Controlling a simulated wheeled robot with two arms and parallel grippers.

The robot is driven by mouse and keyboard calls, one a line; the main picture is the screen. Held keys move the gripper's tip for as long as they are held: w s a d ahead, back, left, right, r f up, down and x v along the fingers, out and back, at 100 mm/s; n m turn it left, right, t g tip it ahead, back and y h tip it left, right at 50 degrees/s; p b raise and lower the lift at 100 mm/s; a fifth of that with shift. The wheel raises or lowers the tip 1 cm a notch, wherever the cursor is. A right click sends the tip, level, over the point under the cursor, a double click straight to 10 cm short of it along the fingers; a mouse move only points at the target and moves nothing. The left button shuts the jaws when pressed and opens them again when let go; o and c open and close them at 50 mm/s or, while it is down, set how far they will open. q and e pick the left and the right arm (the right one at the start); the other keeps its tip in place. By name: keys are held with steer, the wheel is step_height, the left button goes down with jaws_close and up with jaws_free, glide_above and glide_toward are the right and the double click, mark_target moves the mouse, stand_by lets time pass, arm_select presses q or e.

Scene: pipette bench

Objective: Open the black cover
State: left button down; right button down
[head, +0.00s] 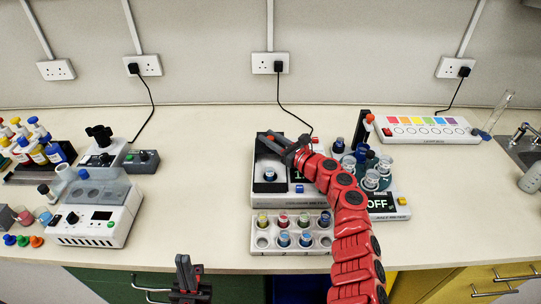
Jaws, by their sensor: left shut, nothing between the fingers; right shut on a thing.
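The black cover (260,148) is on the left part of a white meter (257,199) in the middle of the bench. A pale well with a blue-capped vial (269,174) shows in front of it, within a black frame. My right gripper (276,143) reaches over the meter from the right and is shut at the cover's back edge, by a small red part. The fingers hide much of the grip, so the cover's exact angle is hard to tell. My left gripper (184,272) is shut and empty, low in front of the bench's front edge.
A vial rack (257,249) stands in front of the meter. A second unit with an OFF display (377,204) and several jars stand right, partly behind my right arm. A white device (97,225) stands left. Bench between it and the meter is clear.

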steer(key=shift+w, duration=0.1)
steer(key=c, duration=0.6)
jaws_free()
steer(key=b+v, duration=0.3)
steer(key=v, duration=1.3)
steer(key=shift+d+b, duration=0.1)
steer(key=shift+b, duration=0.3)
steer(key=shift+s+d, duration=0.35)
steer(key=shift+s, duration=0.2)
steer(key=shift+s+d, duration=0.1)
